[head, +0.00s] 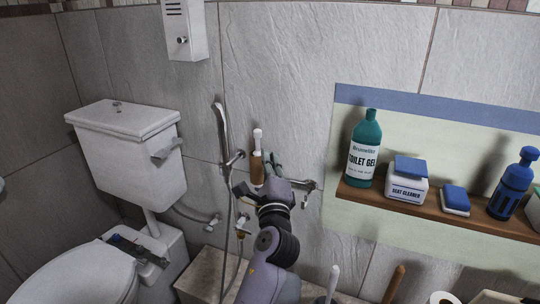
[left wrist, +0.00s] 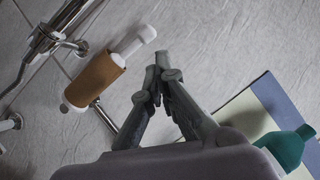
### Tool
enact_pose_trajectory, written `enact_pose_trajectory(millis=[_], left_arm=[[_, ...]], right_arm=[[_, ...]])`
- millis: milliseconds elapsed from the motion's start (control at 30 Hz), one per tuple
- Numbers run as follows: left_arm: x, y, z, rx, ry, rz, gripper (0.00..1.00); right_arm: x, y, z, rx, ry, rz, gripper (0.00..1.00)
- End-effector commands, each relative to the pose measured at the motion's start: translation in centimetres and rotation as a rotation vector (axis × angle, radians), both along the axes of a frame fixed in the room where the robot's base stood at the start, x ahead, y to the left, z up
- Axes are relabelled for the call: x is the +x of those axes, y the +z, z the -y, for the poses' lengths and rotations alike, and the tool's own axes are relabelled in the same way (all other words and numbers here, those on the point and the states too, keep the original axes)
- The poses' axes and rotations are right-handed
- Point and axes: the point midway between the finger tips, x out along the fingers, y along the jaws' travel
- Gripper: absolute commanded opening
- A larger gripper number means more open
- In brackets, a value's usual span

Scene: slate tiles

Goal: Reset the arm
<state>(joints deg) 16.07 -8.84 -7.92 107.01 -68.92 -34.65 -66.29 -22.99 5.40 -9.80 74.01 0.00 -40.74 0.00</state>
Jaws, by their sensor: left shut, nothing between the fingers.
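My left gripper (head: 272,161) is up near the tiled wall, just right of a brown tube (head: 257,170) with a white stick-like piece (head: 257,139) above it. In the left wrist view its fingers (left wrist: 160,77) come together at the tips with nothing between them. The brown tube (left wrist: 94,79) and the white piece (left wrist: 134,42) are left of the fingers there, apart from them. My left arm hides part of the wall fittings behind it. My right gripper is in neither view.
A wooden shelf (head: 440,212) at right holds a green toilet gel bottle (head: 366,140), a seat cleaner tub (head: 407,188), a sponge (head: 455,198) and a blue bottle (head: 512,183). A toilet (head: 125,130) stands left. A hose with a chrome handle (head: 221,128) hangs beside the gripper.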

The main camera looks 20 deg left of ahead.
Motion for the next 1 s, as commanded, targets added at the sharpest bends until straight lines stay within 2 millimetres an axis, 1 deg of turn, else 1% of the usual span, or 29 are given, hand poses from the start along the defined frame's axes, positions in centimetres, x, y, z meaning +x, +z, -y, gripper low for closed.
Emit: enact_pose_trajectory(millis=[433, 467, 500, 567, 667, 700, 767, 800, 867, 900, 967, 1000], left_arm=[[0.0, -0.1, 0.0, -0.003, -0.001, -0.001, 0.00], [0.0, -0.4, 0.0, -0.007, -0.003, -0.005, 0.00], [0.1, -1.1, 0.1, -0.019, -0.010, -0.014, 0.00], [0.3, -2.9, 0.2, -0.056, -0.028, -0.037, 0.00], [0.5, -8.3, 0.6, -0.172, -0.073, -0.105, 0.00], [0.4, -11.1, 0.8, -0.234, -0.090, -0.142, 0.00], [0.0, -15.7, 1.1, -0.343, -0.111, -0.201, 0.00], [-0.6, -18.8, 1.3, -0.419, -0.120, -0.240, 0.00], [-1.7, -23.3, 1.5, -0.530, -0.123, -0.297, 0.00], [-2.6, -26.2, 1.7, -0.607, -0.119, -0.335, 0.00], [-4.3, -30.6, 1.9, -0.717, -0.104, -0.391, 0.00], [-5.6, -33.4, 2.0, -0.790, -0.087, -0.427, 0.00]], right_arm=[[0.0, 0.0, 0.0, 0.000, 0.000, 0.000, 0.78], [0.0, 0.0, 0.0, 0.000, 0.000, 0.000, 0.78], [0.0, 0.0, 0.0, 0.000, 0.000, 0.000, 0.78], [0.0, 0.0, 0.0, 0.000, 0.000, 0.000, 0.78], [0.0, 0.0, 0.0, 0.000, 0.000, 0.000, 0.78], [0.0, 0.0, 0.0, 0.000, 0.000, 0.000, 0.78], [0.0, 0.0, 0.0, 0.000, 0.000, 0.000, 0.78], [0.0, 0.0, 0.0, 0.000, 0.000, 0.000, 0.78], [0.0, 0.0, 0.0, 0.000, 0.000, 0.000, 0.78], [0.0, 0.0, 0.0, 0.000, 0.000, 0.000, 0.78], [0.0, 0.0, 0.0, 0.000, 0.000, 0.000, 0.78], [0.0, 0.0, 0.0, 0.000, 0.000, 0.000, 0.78]])
